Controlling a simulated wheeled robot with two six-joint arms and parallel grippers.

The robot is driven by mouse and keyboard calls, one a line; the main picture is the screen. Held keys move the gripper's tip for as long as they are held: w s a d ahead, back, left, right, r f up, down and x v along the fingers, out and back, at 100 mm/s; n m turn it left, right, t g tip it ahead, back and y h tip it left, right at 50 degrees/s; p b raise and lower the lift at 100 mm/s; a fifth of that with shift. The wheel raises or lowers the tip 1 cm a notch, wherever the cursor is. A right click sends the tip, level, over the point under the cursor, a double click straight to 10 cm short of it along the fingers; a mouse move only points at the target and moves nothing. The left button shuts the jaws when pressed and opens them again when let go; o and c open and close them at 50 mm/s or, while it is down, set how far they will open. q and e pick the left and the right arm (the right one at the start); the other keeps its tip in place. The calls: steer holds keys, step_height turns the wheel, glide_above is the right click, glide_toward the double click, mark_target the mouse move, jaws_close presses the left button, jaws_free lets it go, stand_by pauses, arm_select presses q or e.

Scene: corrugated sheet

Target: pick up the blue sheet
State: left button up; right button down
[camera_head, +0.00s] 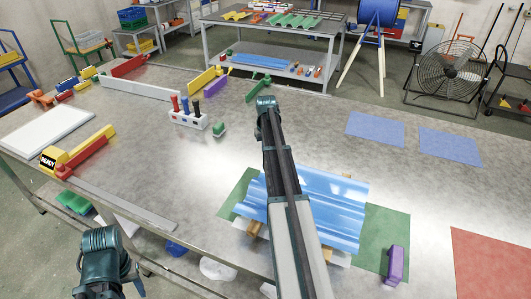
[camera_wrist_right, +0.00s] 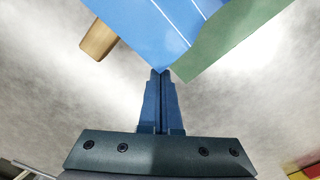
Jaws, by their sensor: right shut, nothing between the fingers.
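The blue corrugated sheet (camera_head: 345,205) lies at the front middle of the table, raised on wooden blocks (camera_head: 253,229) above a green mat (camera_head: 398,232). My right arm crosses over it in the head view and hides its middle; my right gripper cannot be made out there. In the right wrist view my right gripper (camera_wrist_right: 161,73) is shut and empty. Its tips show right at a corner of the blue sheet (camera_wrist_right: 150,30); whether they touch it I cannot tell. A wooden block (camera_wrist_right: 97,40) shows beside that corner. My left arm is at the lower left, its gripper out of view.
A purple block (camera_head: 395,265) stands at the mat's right corner. Flat blue mats (camera_head: 375,129) and a red mat (camera_head: 490,262) lie to the right. A white holder with coloured handles (camera_head: 188,120) stands behind left. The table between is mostly bare.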

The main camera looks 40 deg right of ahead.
steer(key=s, duration=0.1)
steer(key=s+a, duration=0.1)
steer(key=s, duration=0.1)
steer(key=s+a, duration=0.1)
steer(key=s, duration=0.1)
steer(key=shift+w, duration=0.15)
steer(key=shift+w+d, duration=0.25)
steer(key=shift+w, duration=0.25)
steer(key=shift+w+d, duration=0.2)
steer(key=shift+w, duration=0.4)
steer(key=shift+w+d, duration=0.2)
steer(key=shift+w, duration=0.35)
arm_select(q)
step_height(320, 180, up, 10)
steer(key=p, duration=1)
steer(key=shift+d, duration=0.4)
arm_select(e)
step_height(320, 180, up, 10)
steer(key=shift+w, duration=0.15)
